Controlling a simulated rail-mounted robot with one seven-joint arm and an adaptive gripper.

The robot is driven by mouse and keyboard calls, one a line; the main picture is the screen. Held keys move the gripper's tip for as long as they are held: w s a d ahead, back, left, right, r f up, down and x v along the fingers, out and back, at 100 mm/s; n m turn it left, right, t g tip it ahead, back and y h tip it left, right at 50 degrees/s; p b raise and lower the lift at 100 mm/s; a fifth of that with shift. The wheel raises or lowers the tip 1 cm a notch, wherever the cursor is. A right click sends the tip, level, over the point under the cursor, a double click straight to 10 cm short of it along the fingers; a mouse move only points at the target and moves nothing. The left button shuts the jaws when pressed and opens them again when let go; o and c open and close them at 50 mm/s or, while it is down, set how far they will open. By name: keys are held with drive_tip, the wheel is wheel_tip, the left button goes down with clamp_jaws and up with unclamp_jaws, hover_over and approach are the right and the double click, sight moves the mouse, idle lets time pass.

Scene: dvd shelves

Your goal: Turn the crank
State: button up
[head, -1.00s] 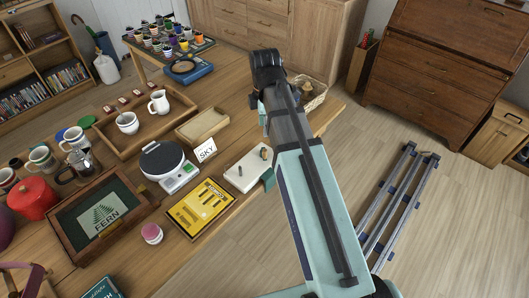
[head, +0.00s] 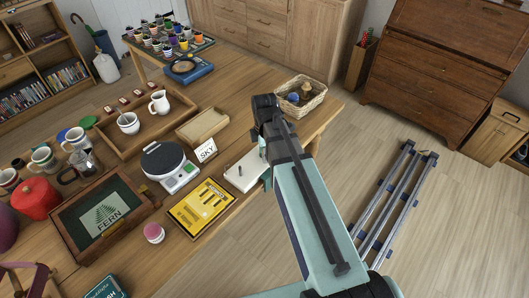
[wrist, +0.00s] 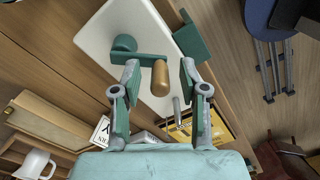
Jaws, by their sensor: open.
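The crank has a green hub and arm (wrist: 124,44) and a tan, rounded handle (wrist: 160,80), on a white board (wrist: 92,36) in the wrist view. My gripper (wrist: 158,73) is open, with one green-padded finger on each side of the handle. The handle appears between the fingers, with gaps visible on both sides; I cannot tell how far its depth matches theirs. A grey metal peg (wrist: 177,114) stands on the board near the right finger. In the head view, the board (head: 236,181) shows at the table's edge, and my arm hides the crank.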

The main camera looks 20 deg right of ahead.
drive_tip(key=shift+f, duration=0.2)
clamp_jaws()
drive_tip(key=shift+a+m, duration=0.15)
drive_tip(key=shift+m, duration=0.15)
